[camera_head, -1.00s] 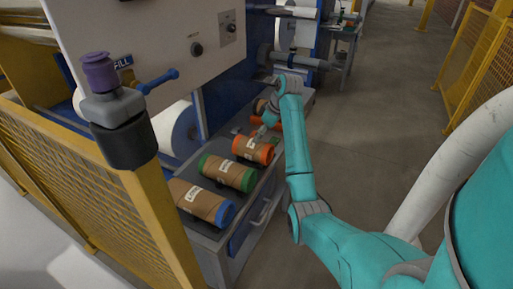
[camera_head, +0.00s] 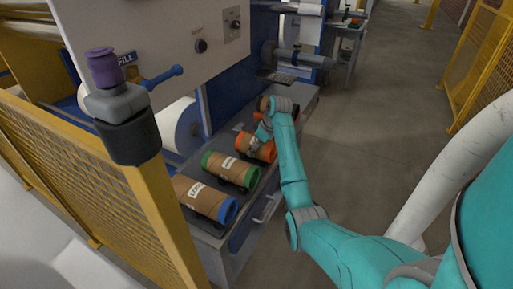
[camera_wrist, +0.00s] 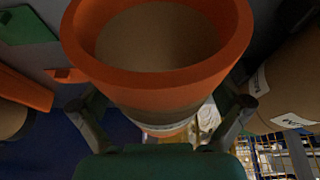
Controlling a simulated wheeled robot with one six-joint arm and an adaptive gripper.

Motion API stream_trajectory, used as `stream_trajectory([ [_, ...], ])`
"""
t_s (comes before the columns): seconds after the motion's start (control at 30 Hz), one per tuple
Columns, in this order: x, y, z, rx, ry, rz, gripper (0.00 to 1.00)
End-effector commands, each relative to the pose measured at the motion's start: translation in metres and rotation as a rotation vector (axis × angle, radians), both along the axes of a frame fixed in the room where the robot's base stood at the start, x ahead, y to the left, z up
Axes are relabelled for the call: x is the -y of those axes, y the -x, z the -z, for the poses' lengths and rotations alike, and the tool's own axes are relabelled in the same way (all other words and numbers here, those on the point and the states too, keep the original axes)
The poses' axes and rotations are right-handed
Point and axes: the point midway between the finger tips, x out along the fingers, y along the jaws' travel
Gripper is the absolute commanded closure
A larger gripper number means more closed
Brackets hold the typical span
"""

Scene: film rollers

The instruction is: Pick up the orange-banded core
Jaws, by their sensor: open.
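The orange-banded core (camera_head: 250,147) is a brown cardboard tube with orange end bands and a white label, lying on the grey bench top. My gripper (camera_head: 262,133) is at this core and partly covers it in the head view. In the wrist view the core (camera_wrist: 160,77) fills the middle, its open orange-rimmed end towards the camera. My gripper's fingers (camera_wrist: 163,112) are open, one on each side of the core. I cannot tell whether they touch it.
A green-banded core (camera_head: 228,170) and a blue-banded core (camera_head: 205,198) lie nearer on the bench (camera_head: 262,190). Another orange piece lies just behind my gripper. The machine's white panel (camera_head: 150,40) and a yellow mesh guard (camera_head: 80,165) stand at left.

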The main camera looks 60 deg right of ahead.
Motion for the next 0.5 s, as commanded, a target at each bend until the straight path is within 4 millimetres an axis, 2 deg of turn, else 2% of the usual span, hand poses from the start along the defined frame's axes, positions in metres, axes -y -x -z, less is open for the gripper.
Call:
stream_trajectory([
  [0.2,0.0000,-0.0003,0.0007,0.000,0.000,0.000,0.00],
  [0.27,0.0000,-0.0003,0.0006,0.000,0.000,0.000,0.12],
  [0.4,0.0000,-0.0002,0.0006,0.000,0.000,0.000,0.47],
  [0.47,0.0000,-0.0002,0.0006,0.000,0.000,0.000,0.62],
  [0.5,0.0001,-0.0003,0.0003,0.001,0.001,0.000,0.62],
])
